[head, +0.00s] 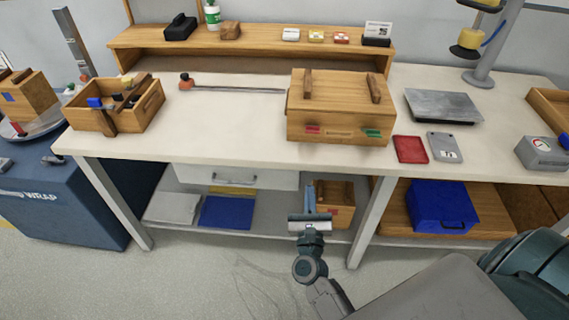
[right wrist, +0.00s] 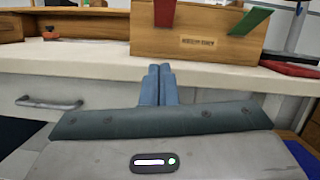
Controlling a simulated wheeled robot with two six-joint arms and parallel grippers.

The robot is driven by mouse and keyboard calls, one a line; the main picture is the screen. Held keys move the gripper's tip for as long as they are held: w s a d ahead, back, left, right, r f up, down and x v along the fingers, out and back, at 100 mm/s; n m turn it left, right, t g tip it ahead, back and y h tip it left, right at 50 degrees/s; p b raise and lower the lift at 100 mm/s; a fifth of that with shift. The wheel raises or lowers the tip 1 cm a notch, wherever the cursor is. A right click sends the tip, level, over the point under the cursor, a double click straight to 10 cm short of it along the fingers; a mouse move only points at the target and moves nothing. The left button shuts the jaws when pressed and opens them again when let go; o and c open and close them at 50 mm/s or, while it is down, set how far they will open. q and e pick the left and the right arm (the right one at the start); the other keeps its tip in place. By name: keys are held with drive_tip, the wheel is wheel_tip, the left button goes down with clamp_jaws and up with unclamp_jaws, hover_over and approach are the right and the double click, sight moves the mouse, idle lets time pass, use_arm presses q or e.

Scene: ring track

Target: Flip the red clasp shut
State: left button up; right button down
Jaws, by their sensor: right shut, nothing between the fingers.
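The red clasp (head: 313,129) is on the left part of the front of a wooden box (head: 340,127) on the workbench. In the right wrist view the red clasp (right wrist: 164,12) shows as a flat flap at the top edge, partly cut off. It appears to stand out from the box front, but its exact angle is unclear. My right gripper (head: 310,188) is shut and empty, in front of the bench and below the box. Its blue fingers (right wrist: 158,72) are together, pointing at the box and apart from the clasp. My left gripper is not in view.
A green clasp (head: 373,133) is on the box's right front. A red booklet (head: 410,149) and grey device (head: 444,147) lie right of the box. An open tool crate (head: 148,108) stands at the left. The bench top between crate and box is largely clear.

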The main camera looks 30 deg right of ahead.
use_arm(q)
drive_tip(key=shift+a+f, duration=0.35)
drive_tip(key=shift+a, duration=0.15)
use_arm(e)
drive_tip(key=shift+s+a+r+m+h, duration=0.1)
drive_tip(key=shift+a+r+m+h, duration=0.1)
drive_tip(key=shift+r+m+h, duration=0.65)
drive_tip(key=shift+m+y, duration=0.25)
drive_tip(key=shift+m, duration=0.1)
drive_tip(key=p, duration=0.5)
approach(313, 128)
drive_tip(key=w+d+f, duration=0.1)
drive_tip(key=w+f, duration=0.1)
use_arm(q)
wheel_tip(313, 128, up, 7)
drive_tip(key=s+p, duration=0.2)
use_arm(e)
drive_tip(key=w+r, duration=0.1)
drive_tip(key=d+r, duration=0.1)
drive_tip(key=r, duration=0.1)
drive_tip(key=shift+w+d+r, duration=0.1)
drive_tip(key=shift+w, duration=0.3)
use_arm(q)
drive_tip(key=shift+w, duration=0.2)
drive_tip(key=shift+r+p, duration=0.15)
drive_tip(key=shift+p, duration=0.2)
use_arm(e)
drive_tip(key=shift+r, duration=0.1)
